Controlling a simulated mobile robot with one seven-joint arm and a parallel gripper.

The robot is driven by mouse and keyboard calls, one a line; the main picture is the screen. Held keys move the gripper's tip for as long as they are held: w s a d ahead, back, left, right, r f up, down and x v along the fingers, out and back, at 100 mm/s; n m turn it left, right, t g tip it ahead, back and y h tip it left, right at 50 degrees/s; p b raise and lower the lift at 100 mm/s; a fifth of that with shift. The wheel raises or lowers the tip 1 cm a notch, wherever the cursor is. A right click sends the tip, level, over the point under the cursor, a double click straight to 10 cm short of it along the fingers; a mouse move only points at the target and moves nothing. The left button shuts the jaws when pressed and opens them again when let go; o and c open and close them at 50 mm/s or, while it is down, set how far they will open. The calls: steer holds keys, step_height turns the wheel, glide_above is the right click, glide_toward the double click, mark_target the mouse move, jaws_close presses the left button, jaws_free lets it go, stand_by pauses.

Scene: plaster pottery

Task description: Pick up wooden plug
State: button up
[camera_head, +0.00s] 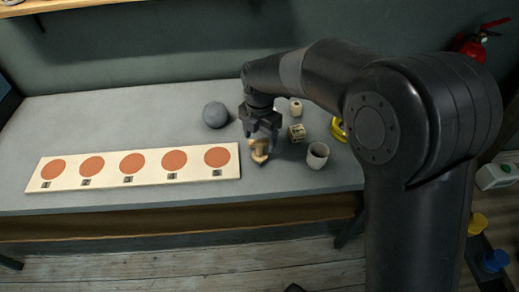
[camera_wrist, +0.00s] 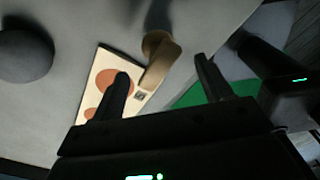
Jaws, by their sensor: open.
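The wooden plug (camera_head: 259,157) is a small tan piece on the grey table, just right of the long board. In the wrist view the plug (camera_wrist: 158,62) shows as a tan shaft with a wider rounded end, lying between the lines of the two fingers. My gripper (camera_head: 262,134) points down right above the plug and partly hides it in the head view. In the wrist view my gripper (camera_wrist: 162,72) is open, with one finger on either side of the plug. I cannot tell whether either finger touches it.
A long board (camera_head: 50,184) with several orange discs lies to the left. A grey ball (camera_head: 215,115) stands behind it. A whitish cup (camera_head: 317,155), a small patterned block (camera_head: 296,133), a pale cylinder (camera_head: 295,108) and a yellow object (camera_head: 339,130) stand close on the right.

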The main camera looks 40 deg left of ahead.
mark_target(259, 149)
steer(key=shift+a+f, duration=0.15)
steer(key=shift+f, duration=2.95)
steer(key=shift+c, duration=0.4)
steer(key=c, duration=1)
steer(key=shift+r, duration=0.1)
